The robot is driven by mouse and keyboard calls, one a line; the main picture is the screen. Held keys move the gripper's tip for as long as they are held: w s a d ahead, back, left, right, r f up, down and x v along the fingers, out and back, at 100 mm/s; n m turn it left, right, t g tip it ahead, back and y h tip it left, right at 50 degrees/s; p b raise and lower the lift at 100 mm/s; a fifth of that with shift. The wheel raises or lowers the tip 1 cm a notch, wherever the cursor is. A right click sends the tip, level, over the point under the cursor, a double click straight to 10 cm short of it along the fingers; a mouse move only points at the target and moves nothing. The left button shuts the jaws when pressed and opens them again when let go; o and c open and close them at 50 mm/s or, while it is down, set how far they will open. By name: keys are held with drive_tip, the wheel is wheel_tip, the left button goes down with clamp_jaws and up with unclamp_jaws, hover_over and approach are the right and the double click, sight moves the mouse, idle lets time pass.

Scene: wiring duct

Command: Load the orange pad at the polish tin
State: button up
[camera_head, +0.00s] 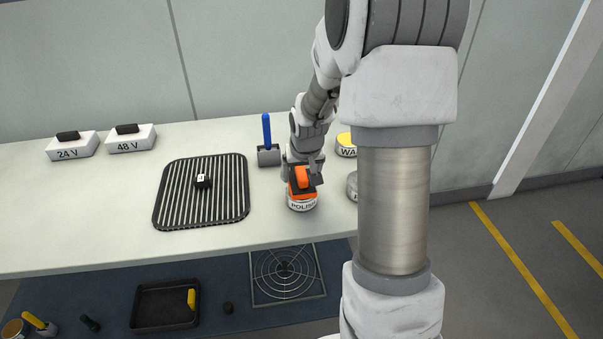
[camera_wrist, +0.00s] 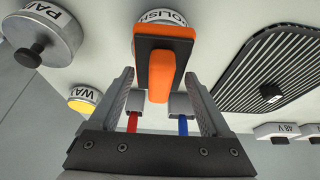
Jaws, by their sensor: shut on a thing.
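The orange pad (camera_head: 301,180) is a block with a raised orange grip and a dark layer. It sits at the top of the white polish tin (camera_head: 303,204) on the bench. My gripper (camera_head: 303,170) is shut on the pad from above. In the wrist view the pad (camera_wrist: 165,48) shows between the two fingers of my gripper (camera_wrist: 163,90), with the polish tin (camera_wrist: 162,17) right behind it. Whether the pad presses on the tin's contents or just hovers over them, I cannot tell.
A wax tin (camera_head: 347,150) and another tin (camera_head: 352,188), partly hidden by my arm, stand to the right. A blue-handled tool (camera_head: 267,145) stands behind. A ribbed black mat (camera_head: 168,205) lies left. Blocks marked 24 V (camera_head: 72,148) and 48 V (camera_head: 130,141) stand far left.

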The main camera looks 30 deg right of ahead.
sight(301, 172)
drive_tip(key=shift+f+b, duration=0.45)
drive_tip(key=shift+f, duration=0.05)
idle(1.2)
drive_tip(key=shift+r, duration=0.1)
drive_tip(key=shift+r+p, duration=2.5)
drive_tip(key=shift+r, duration=1)
drive_tip(key=shift+a+f, duration=0.1)
